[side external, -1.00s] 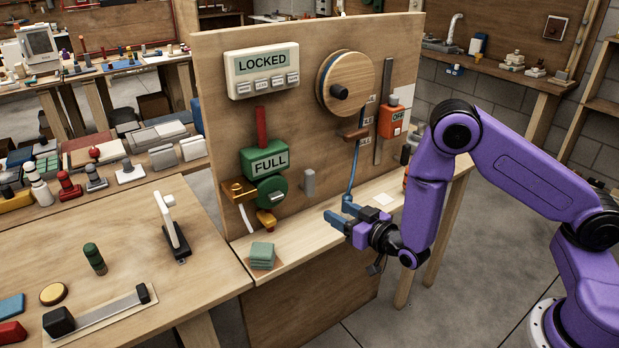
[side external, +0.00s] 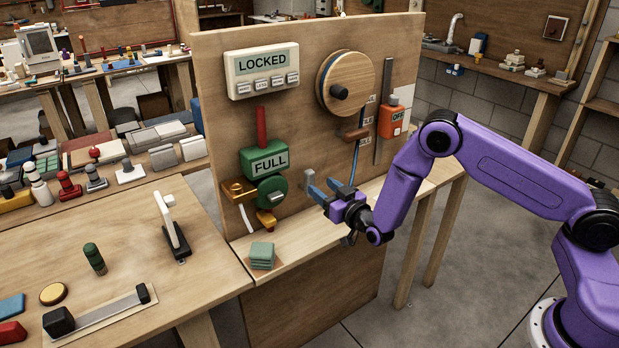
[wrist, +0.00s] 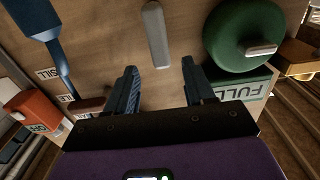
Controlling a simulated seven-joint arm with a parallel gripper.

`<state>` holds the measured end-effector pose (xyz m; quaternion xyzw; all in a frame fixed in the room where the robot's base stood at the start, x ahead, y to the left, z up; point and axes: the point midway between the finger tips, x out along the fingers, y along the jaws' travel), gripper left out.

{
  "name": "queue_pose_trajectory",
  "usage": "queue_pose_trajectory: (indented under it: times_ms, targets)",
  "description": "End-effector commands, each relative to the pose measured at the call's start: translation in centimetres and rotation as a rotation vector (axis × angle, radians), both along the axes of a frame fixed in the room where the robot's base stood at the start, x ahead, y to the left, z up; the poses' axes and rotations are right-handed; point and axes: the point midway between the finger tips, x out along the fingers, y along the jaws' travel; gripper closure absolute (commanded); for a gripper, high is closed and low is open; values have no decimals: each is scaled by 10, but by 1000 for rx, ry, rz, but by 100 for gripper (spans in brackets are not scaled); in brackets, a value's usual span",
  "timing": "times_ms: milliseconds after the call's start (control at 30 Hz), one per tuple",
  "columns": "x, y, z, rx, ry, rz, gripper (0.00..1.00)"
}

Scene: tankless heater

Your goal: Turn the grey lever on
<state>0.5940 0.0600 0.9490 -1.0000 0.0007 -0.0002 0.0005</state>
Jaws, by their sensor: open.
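The grey lever (wrist: 156,38) is a short, rounded grey bar on the upright wooden board. In the wrist view it stands at the top middle, ahead of and between my two fingers. I cannot tell whether a finger touches the lever.
A green FULL unit (side external: 264,160) is left of my gripper, with a brass spout. A blue-handled rod (side external: 356,160), a wooden wheel (side external: 345,82) and an orange OFF box (side external: 392,121) are to the right. A LOCKED panel (side external: 262,71) is above. Green coasters (side external: 262,254) lie on the ledge.

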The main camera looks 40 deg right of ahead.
Motion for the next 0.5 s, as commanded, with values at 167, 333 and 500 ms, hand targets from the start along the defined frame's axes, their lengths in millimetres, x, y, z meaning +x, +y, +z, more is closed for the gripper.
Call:
queue_pose_trajectory:
  times_ms: [167,333,500]
  targets:
    - [27,0,0,1,-1,1,47]
    - [49,1,0,0,-1,1,47]
    - [64,1,0,-1,0,2,47]
